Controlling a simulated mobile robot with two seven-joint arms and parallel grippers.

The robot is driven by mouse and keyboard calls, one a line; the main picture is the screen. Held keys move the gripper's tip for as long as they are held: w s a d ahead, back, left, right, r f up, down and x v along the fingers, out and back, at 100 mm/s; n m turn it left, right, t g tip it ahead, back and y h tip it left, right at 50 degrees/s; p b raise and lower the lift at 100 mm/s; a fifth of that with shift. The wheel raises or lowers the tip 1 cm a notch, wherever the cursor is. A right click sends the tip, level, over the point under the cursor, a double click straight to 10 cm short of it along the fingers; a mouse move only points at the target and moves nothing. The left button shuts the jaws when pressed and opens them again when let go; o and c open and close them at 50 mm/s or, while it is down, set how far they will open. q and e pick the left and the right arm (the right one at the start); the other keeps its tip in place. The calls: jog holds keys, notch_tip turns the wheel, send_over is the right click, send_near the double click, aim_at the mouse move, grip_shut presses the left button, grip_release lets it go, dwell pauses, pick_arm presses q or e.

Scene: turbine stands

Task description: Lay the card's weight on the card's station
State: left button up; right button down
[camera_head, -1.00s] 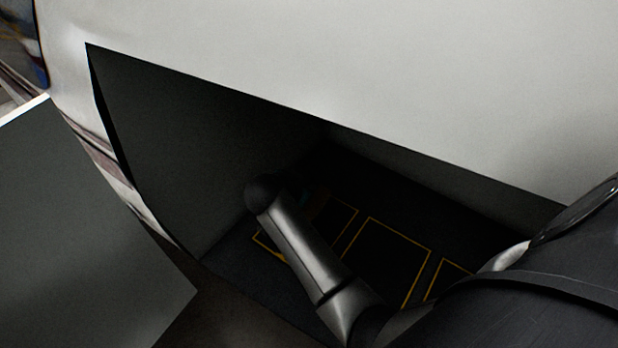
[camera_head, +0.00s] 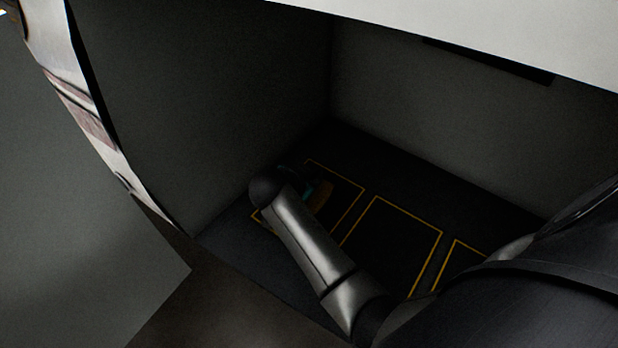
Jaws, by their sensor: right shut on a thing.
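My right arm reaches into a dark compartment, and its wrist covers most of my right gripper (camera_head: 306,190). The gripper is shut on a dim orange-brown thing (camera_head: 322,196), probably a weight, with a bit of teal beside it. They are over the left yellow-outlined station (camera_head: 346,193); I cannot tell whether the thing touches the floor. A middle station (camera_head: 390,245) and a right station (camera_head: 458,262) have yellow outlines too. The middle one looks bare; my arm cuts off part of the right one. I see no card. My left gripper is not in view.
The compartment has a grey left wall (camera_head: 210,110) and a back wall (camera_head: 430,120) with a dark slot high up. A pale shell edge (camera_head: 520,30) overhangs the top. A grey panel (camera_head: 80,200) stands at the left.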

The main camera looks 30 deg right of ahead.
jog(key=shift+f, duration=0.2)
dwell(0.3)
jog(key=c, duration=0.5)
grip_release()
jog(key=shift+f, duration=0.15)
